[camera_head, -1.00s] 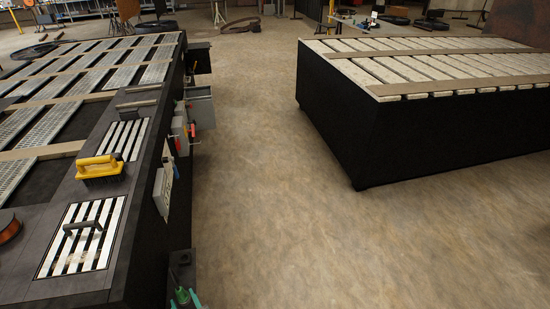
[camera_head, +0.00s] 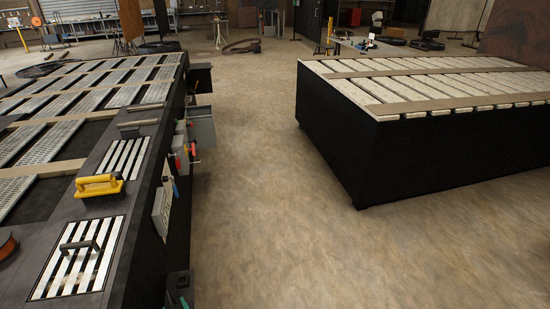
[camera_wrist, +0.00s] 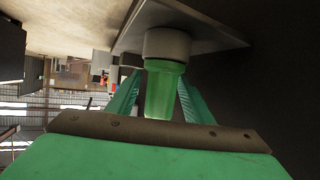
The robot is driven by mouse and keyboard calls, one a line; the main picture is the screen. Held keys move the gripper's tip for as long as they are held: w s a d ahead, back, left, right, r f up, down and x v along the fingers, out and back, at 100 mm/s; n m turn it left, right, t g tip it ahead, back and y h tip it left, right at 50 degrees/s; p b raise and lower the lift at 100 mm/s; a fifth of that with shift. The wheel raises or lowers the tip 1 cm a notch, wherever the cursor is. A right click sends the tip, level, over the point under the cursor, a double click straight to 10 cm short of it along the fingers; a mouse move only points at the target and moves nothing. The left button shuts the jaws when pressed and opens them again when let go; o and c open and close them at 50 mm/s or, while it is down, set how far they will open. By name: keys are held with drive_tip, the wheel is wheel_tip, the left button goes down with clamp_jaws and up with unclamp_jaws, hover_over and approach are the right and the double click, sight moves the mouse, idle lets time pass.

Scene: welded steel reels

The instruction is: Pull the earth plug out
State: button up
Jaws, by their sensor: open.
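The earth plug (camera_wrist: 165,88) is a translucent green, tapered body in the wrist view. It sits in a round grey socket collar (camera_wrist: 167,44) under a flat metal plate (camera_wrist: 205,22). My gripper (camera_wrist: 155,94) has its green ribbed fingers one on each side of the plug. The fingers are apart, with a dark gap between the plug and the right finger; contact on the left is hard to tell. In the head view the plate area (camera_head: 179,281) shows at the bottom edge, beside the left bench, with only a sliver of green below it.
The left slatted bench (camera_head: 72,222) carries a yellow brush (camera_head: 99,186) and a copper-coloured spool (camera_head: 7,246). A grey box (camera_head: 201,126) and red-handled items hang on its side. A second dark-sided bench (camera_head: 420,160) stands right. Open floor (camera_head: 265,190) lies between.

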clamp_jaws()
drive_tip(key=shift+w+d+r, duration=0.1)
drive_tip(key=shift+r, duration=0.1)
idle(0.3)
drive_tip(key=shift+r, duration=0.15)
drive_tip(key=shift+r, duration=0.2)
drive_tip(key=shift+r, duration=0.25)
